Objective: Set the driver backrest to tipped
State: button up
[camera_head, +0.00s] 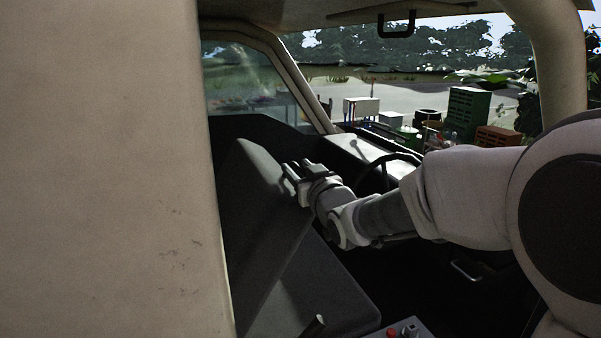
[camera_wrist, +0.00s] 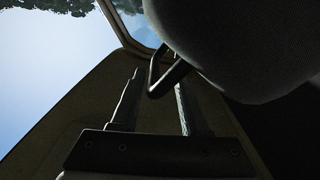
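The dark driver backrest (camera_head: 262,225) rises from the seat cushion (camera_head: 320,290) inside the truck cab in the head view. Its slab looks slanted, and the pale door pillar hides its left part. My gripper (camera_head: 291,177) is at the upper right side of the backrest, very close to it; I cannot tell whether they touch. In the wrist view the two fingers of my gripper (camera_wrist: 159,80) stand apart with nothing held between them. A rounded dark fabric form (camera_wrist: 235,45) fills the upper right there, with a black bar loop (camera_wrist: 158,78) beside it, seen behind the fingertips.
The pale pillar (camera_head: 105,170) fills the head view's left side. The steering wheel (camera_head: 371,170) and dashboard (camera_head: 348,149) lie behind my arm. Crates (camera_head: 468,112) stand outside.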

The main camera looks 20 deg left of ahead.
jog(key=shift+f, duration=0.25)
jog(key=shift+s+d+f, duration=0.1)
jog(key=shift+s+d, duration=0.05)
jog(key=b+v, duration=0.3)
jog(key=v, duration=1.4)
jog(key=shift+r, duration=0.3)
